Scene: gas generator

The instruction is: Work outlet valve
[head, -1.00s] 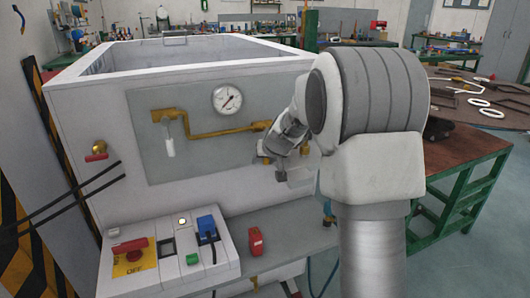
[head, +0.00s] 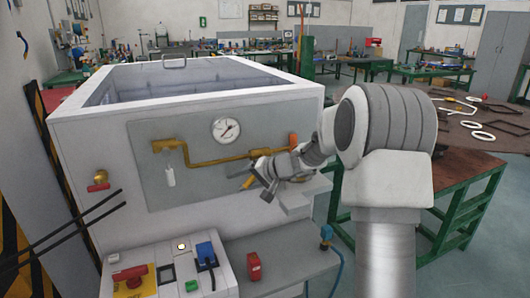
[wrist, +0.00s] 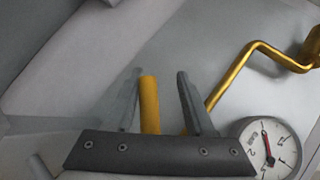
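The panel (head: 190,195) on the white generator box carries a brass pipe (head: 215,160) that runs right toward my gripper (head: 262,172). A yellow lever-like handle (head: 247,183) shows at my gripper's fingertips. In the wrist view the yellow handle (wrist: 150,105) stands between the two grey fingers of my gripper (wrist: 158,88), nearer the left finger. A gap shows between the handle and the right finger, so the gripper is open. An orange part (head: 293,141) shows just above my wrist.
A round gauge (head: 226,130) sits above the pipe; it also shows in the wrist view (wrist: 268,148). A control box with a red switch (head: 131,274) and a red block (head: 254,266) are below. A green-framed table (head: 465,170) stands at right.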

